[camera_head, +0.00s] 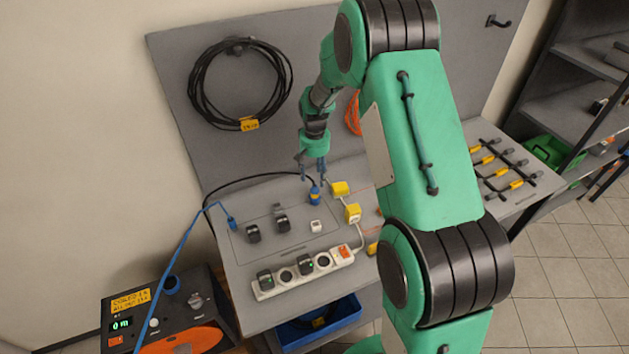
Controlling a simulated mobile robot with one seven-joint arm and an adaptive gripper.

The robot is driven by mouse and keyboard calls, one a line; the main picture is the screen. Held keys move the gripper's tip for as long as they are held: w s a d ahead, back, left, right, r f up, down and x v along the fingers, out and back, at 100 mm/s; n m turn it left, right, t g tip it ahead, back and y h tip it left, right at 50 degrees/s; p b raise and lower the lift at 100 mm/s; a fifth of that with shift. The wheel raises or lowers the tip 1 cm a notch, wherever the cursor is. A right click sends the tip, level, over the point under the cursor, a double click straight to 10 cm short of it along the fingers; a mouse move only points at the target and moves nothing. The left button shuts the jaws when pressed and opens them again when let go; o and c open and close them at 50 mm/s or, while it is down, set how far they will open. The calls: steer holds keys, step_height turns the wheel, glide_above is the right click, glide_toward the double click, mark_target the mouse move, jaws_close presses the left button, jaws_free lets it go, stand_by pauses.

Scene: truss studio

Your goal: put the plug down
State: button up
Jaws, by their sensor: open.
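A blue plug (315,195) with a yellowish band stands on the grey bench top (262,195), and a black cable seems to run to it from the left. My gripper (314,178) points down right above this plug, its fingers apart. From this view I cannot tell whether the fingertips touch the plug. Other plugs are in view: black ones (253,234) and (282,222) on the bench, and a small white one (316,226). A second blue plug (232,223) on a blue cable lies at the bench's left edge.
A white power strip (330,265) with black plugs in it lies along the front. Yellow plugs (352,213) sit right of my gripper. A box with a display (160,315) stands front left, and a blue bin (318,325) is below. The upright back panel (300,60) holds coiled cable.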

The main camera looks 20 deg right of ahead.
steer(key=shift+r, duration=0.35)
stand_by(0.4)
steer(key=shift+a+r, duration=0.1)
steer(key=shift+r, duration=0.4)
steer(key=s+a+r+t, duration=0.1)
steer(key=s+a+r, duration=0.1)
steer(key=s+r, duration=0.45)
steer(key=s+a+r+n+t, duration=0.1)
steer(key=s+a+r, duration=0.2)
steer(key=r, duration=0.7)
steer(key=s+a+r+t, duration=0.15)
steer(key=s+r, duration=0.25)
steer(key=r, duration=0.4)
steer(key=s+a+r, duration=0.2)
steer(key=s+r, duration=0.1)
steer(key=s, duration=0.6)
steer(key=s+a+r+n+t, duration=0.1)
steer(key=s+a+r, duration=0.1)
steer(key=s, duration=0.6)
steer(key=s+a+r+n+t, duration=0.1)
steer(key=s+r, duration=0.3)
steer(key=s, duration=0.5)
steer(key=shift+s+a, duration=0.35)
steer(key=shift+a, duration=0.2)
steer(key=shift+f, duration=0.1)
